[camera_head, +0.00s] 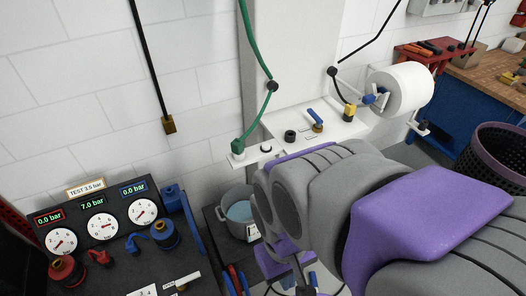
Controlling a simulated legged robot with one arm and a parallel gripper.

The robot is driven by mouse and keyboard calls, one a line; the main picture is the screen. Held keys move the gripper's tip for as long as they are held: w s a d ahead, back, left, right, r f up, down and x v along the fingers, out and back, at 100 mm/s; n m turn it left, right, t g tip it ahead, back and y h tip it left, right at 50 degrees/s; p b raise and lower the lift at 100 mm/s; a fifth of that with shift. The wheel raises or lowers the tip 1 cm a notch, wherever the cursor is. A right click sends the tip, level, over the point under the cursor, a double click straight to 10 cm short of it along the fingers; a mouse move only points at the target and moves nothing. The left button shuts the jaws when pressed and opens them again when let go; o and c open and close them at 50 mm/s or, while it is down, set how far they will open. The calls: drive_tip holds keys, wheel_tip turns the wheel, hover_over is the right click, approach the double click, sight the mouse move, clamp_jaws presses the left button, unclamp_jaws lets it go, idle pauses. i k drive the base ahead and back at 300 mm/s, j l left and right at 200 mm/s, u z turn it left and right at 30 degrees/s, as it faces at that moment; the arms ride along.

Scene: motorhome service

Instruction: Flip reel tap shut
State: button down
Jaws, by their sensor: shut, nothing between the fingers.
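A small tap with a blue lever (315,117) and a brass body (318,128) stands on the white shelf (345,131), just beyond my arm. Its lever slants from upper left to lower right. I cannot tell for certain that this is the reel tap. My grey and purple arm reaches in from the right and hides part of the shelf's front. My gripper (303,284) points down at the bottom centre, below and in front of the shelf, apart from the tap. Its narrow fingers look shut and empty; the bottom edge cuts off part of this area.
A green hose (259,50) runs to a green fitting (238,146) on the shelf's left. A white roll (402,88) hangs at right. A gauge panel (80,216) with red and blue knobs stands lower left. A grey pot (236,207) sits beneath the shelf. A dark basket (497,150) stands far right.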

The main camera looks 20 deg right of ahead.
sight(319, 121)
drive_tip(key=i+l, duration=0.2)
drive_tip(key=l, duration=0.15)
drive_tip(key=i+l+u, duration=0.1)
drive_tip(key=i+l, duration=0.3)
drive_tip(key=l, duration=0.25)
drive_tip(key=u, duration=0.05)
